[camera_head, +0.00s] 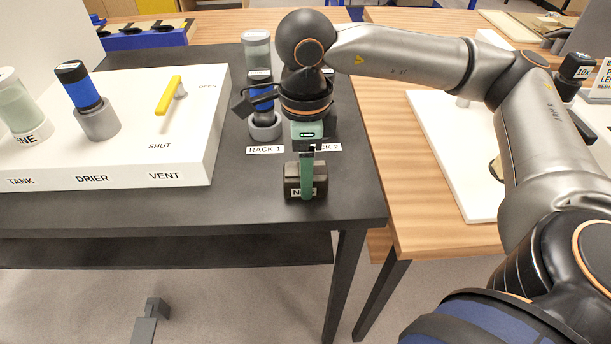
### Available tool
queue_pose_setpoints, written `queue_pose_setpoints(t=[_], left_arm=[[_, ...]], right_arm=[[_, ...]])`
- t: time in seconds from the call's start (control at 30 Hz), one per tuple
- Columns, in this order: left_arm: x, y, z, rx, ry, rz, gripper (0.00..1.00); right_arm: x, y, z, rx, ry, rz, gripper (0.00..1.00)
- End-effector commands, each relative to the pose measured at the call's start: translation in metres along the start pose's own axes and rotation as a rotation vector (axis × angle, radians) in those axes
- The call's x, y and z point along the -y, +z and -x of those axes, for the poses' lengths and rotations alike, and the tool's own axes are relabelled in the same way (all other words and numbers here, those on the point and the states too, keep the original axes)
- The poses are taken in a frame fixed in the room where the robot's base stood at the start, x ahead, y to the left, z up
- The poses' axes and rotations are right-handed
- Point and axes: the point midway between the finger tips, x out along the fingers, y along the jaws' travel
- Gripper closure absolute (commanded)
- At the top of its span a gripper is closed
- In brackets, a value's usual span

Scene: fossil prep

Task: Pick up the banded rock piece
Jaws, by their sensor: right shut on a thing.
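My right gripper (307,187) points down at the front right part of the dark table and is shut on a small dark block (291,180). A green finger covers the block's middle. The block has a pale label on its front, partly hidden, with an N readable. I cannot make out bands on it, so I cannot tell whether it is the banded rock piece. It appears to be at the tabletop; I cannot tell whether it touches. My left gripper is not in view.
Behind my right gripper stand blue-and-grey cylinders (265,122) by the RACK 1 label (265,150). At left is a white panel (140,150) with a drier cylinder (97,120) and a yellow vent lever (168,95). A wooden table (415,225) adjoins at right.

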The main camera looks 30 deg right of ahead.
Motion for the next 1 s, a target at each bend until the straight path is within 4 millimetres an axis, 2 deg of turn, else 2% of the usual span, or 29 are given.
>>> queue_pose_setpoints(t=[0.03, 0.23, 0.73, 0.87, 0.97, 1.0], left_arm=[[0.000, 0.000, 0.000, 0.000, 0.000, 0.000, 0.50], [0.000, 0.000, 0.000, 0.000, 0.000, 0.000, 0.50], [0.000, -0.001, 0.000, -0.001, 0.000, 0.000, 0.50], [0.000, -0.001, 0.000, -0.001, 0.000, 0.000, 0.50], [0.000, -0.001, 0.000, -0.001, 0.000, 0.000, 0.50], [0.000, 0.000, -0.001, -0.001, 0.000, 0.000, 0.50]], right_arm=[[0.000, 0.000, 0.000, 0.000, 0.000, 0.000, 0.77], [0.000, 0.000, 0.000, 0.000, 0.000, 0.000, 0.99], [0.000, 0.001, 0.005, 0.002, -0.002, 0.000, 1.00], [0.001, 0.001, 0.017, 0.004, -0.004, 0.000, 1.00], [0.001, 0.001, 0.034, 0.004, -0.004, 0.000, 1.00], [-0.006, 0.000, 0.040, 0.006, -0.004, 0.004, 1.00]])
